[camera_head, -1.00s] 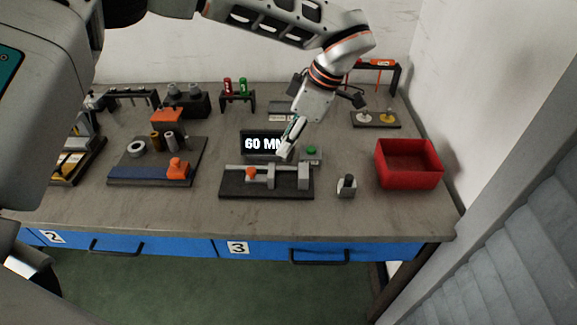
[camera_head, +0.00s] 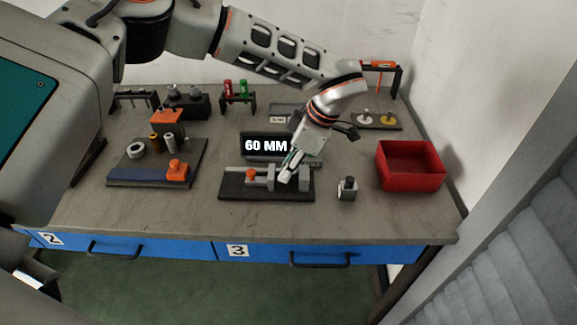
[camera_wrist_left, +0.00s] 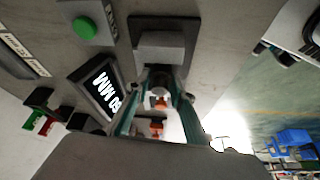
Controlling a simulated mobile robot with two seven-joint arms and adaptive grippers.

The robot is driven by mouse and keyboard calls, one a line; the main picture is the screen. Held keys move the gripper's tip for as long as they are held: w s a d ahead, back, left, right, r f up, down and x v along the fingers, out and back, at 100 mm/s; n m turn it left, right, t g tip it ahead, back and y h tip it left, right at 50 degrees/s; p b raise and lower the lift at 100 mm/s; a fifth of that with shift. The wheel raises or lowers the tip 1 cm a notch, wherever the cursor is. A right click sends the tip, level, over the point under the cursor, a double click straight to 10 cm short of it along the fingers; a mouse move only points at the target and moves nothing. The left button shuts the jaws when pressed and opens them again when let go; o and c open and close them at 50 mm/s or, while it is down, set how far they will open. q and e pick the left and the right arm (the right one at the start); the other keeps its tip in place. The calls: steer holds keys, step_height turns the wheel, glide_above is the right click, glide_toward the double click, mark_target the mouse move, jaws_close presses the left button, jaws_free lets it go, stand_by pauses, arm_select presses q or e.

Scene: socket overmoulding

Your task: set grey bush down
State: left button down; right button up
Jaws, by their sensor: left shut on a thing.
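My left gripper (camera_head: 287,176) is low over the measuring fixture (camera_head: 240,189), between its middle post and its right end block. In the left wrist view its two fingers (camera_wrist_left: 158,88) are shut on a small grey round part, the grey bush (camera_wrist_left: 160,73). The fixture's grey block (camera_wrist_left: 160,42) lies just beyond the fingertips there. In the head view the fingers hide the bush, and I cannot tell whether it touches the fixture. My right gripper is not in view.
A display (camera_head: 265,146) reading 60 MM stands behind the fixture. A small grey block (camera_head: 347,189) and a red bin (camera_head: 410,181) are to the right. A board (camera_head: 125,173) with bushes and an orange clamp is to the left. A green button (camera_wrist_left: 84,27) shows in the left wrist view.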

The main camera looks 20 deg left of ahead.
arm_select(q)
steer(key=c, duration=1.7)
jaws_free()
steer(key=shift+f, duration=0.1)
steer(key=v, duration=1.2)
steer(key=shift+p, duration=0.3)
steer(key=shift+s, duration=0.1)
